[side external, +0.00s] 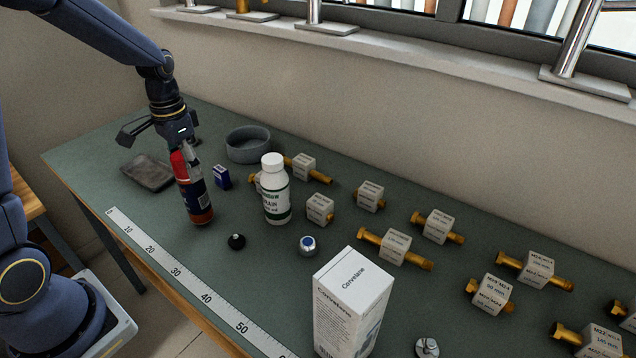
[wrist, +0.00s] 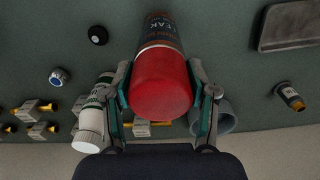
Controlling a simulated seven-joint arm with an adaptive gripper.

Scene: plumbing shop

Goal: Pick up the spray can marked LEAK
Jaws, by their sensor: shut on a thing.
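The spray can marked LEAK (wrist: 160,38) has a red cap and a dark body with lettering in the wrist view. In the side external view the can (side external: 194,190) stands nearly upright, slightly tilted, at the left part of the bench; its base appears at or very near the bench top. My gripper (wrist: 163,100) is shut on the can around its red upper part, one finger on each side. In the side external view my gripper (side external: 183,150) comes down from above and hides the can's top.
A white bottle (side external: 275,190) stands right of the can, with a small blue box (side external: 221,177) between them. A grey bowl (side external: 248,145) is behind. A dark tray (side external: 149,172) lies left.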

